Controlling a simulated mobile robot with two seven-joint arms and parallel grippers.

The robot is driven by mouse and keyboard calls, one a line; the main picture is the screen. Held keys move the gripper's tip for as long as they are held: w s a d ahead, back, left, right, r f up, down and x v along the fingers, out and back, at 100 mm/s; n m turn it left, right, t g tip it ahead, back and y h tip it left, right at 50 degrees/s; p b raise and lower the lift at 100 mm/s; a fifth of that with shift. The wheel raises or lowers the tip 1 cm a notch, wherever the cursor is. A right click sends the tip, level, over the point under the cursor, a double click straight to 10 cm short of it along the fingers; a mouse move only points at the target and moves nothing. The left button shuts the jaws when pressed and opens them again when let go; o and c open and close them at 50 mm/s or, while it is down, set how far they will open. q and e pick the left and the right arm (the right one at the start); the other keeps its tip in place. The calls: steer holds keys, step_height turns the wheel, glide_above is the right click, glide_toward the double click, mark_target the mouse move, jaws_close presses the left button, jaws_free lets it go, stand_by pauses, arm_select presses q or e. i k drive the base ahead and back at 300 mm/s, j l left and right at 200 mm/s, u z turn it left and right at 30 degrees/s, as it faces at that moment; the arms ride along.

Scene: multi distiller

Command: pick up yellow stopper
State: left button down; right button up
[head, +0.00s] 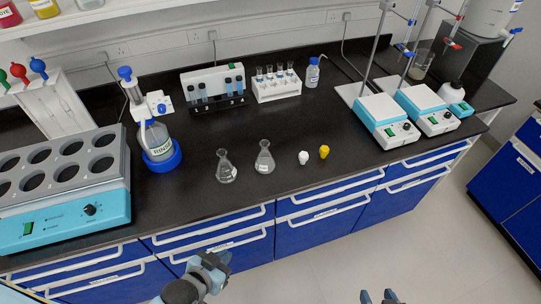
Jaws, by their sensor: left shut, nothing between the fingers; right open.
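The yellow stopper (324,152) sits on the black bench top (290,205) near its front edge, just right of a white stopper (303,158). My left gripper (214,262) is shut and empty, low in front of the blue drawers and left of the stopper. My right gripper (378,294) is open at the bottom edge of the head view, below and right of the stopper. Only its fingertips show. Both grippers are well apart from the yellow stopper.
Two flasks (265,158) (225,168) stand left of the stoppers. Two hotplates (385,120) (428,108) with stands are to the right. A vial rack (276,86) stands behind. The bench front around the stoppers is clear.

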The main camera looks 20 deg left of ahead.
mark_target(323, 150)
steer(key=l+u, duration=0.15)
steer(key=u, duration=0.25)
steer(key=i+l+u, duration=0.1)
steer(key=u, duration=0.3)
steer(key=l+u, duration=0.25)
steer(key=u, duration=0.15)
steer(key=l+u, duration=0.45)
steer(key=l, duration=0.55)
steer(key=k, duration=0.05)
